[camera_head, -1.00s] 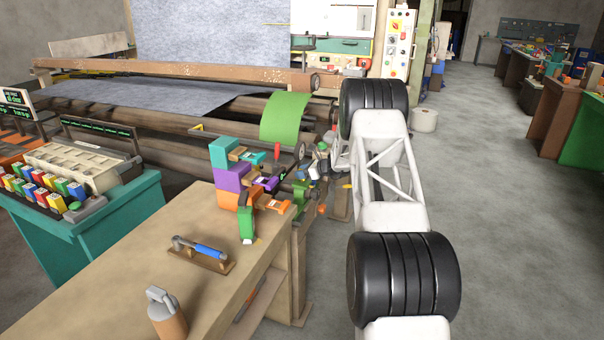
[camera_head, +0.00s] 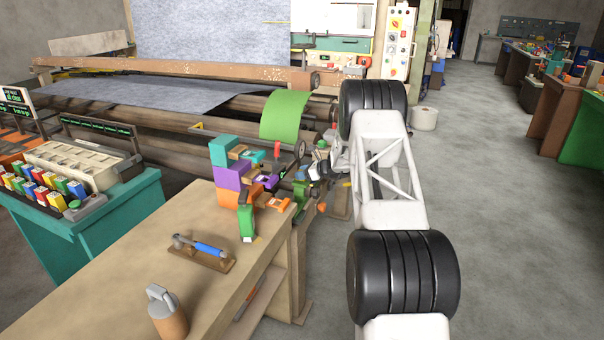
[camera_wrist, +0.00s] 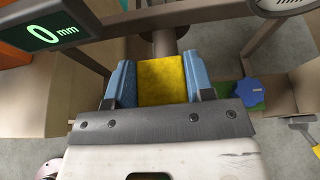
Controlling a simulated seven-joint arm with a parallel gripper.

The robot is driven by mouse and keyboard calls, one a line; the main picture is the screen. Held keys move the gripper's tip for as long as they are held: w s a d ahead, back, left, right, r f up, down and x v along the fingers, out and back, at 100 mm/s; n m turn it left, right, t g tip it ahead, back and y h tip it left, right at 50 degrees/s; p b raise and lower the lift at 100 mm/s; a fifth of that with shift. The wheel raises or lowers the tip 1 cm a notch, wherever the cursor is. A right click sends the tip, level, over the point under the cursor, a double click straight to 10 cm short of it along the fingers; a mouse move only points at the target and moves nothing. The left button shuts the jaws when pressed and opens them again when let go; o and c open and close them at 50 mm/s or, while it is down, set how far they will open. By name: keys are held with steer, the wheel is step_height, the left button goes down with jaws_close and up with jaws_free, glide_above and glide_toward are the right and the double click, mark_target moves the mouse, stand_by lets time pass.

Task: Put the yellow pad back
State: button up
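The yellow pad (camera_wrist: 162,80) is a flat yellow piece in the middle of the wrist view. It sits between the two blue fingers of my gripper (camera_wrist: 162,85), with both fingers against its sides. A dark metal bar of my gripper covers its near end. In the head view my gripper (camera_head: 318,168) is small, at the roller ends just right of the stacked coloured blocks. I cannot make out the pad for certain there.
Teal, purple and orange block holders (camera_head: 230,180) stand at the bench's far corner. A blue-handled tool (camera_head: 208,248) and a capped canister (camera_head: 167,312) are on the bench (camera_head: 120,285). In the wrist view, a "0 mm" display (camera_wrist: 52,28) and a blue knob (camera_wrist: 248,91) flank my gripper.

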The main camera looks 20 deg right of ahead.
steer(key=o, duration=0.4)
steer(key=shift+r, duration=0.1)
steer(key=shift+r, duration=0.4)
steer(key=shift+s+d+r, duration=0.15)
steer(key=shift+d+r, duration=0.05)
steer(key=shift+r, duration=0.05)
steer(key=v, duration=1.1)
steer(key=shift+s, duration=0.2)
steer(key=shift+d+r, duration=0.1)
